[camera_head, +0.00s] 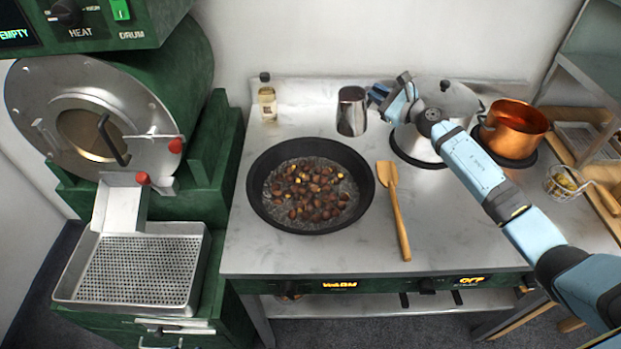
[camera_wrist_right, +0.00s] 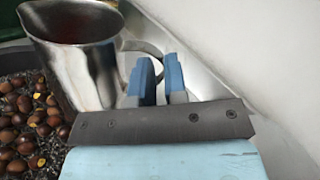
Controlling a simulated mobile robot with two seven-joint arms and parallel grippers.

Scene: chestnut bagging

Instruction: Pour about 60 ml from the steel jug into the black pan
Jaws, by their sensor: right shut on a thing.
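The steel jug (camera_head: 352,111) stands roughly upright at the back of the counter, behind and right of the pan. My right gripper (camera_head: 378,95) is shut on the jug's handle from the right. In the right wrist view the jug (camera_wrist_right: 75,55) is large at the upper left, and the blue fingertips (camera_wrist_right: 160,80) close at its handle. Whether the jug touches the counter is hard to tell. The black pan (camera_head: 257,205) holds several brown chestnuts (camera_head: 312,190). My left gripper is not in view.
A wooden spatula (camera_head: 397,210) lies right of the pan. A small bottle (camera_head: 267,100) stands behind the pan. A steel pot (camera_head: 455,97) and a copper pot (camera_head: 513,125) stand at the back right. A green roaster drum (camera_head: 180,75) and a perforated tray (camera_head: 205,262) fill the left.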

